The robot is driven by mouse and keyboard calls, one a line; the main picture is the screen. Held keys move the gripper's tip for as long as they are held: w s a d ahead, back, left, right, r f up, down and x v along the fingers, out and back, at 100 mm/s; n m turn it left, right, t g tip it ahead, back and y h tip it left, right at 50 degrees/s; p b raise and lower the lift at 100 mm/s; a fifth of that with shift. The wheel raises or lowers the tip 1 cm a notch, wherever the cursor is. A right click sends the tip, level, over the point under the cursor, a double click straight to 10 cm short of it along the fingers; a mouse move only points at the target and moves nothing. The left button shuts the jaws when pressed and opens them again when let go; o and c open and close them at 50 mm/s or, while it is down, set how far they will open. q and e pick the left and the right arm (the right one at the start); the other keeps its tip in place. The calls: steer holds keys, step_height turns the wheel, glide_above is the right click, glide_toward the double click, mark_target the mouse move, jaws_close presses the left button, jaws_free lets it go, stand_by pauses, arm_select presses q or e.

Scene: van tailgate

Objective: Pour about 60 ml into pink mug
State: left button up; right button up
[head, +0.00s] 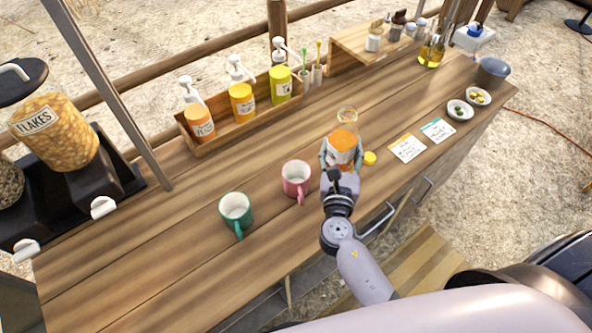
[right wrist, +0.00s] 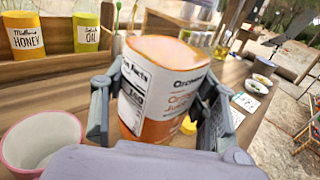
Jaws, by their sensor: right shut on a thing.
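The pink mug (head: 296,180) stands upright on the wooden counter; its pale inside shows no visible drink. It also shows at lower left in the right wrist view (right wrist: 40,142). My right gripper (head: 341,166) is shut around an orange juice bottle (head: 344,143), just right of the pink mug. The bottle looks about upright, with a clear neck; its orange and white label faces me in the right wrist view (right wrist: 160,90). I cannot tell whether its base touches the counter. A yellow cap (head: 370,158) lies on the counter beside it. My left gripper is not in view.
A green mug (head: 236,213) stands left of the pink mug. A wooden rack (head: 215,138) of pump bottles runs behind. Note cards (head: 408,148) and small bowls (head: 460,110) lie to the right. A flakes jar (head: 55,130) stands far left. The front left counter is clear.

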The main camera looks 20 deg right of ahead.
steer(key=shift+r+n, duration=0.1)
steer(key=shift+n, duration=0.2)
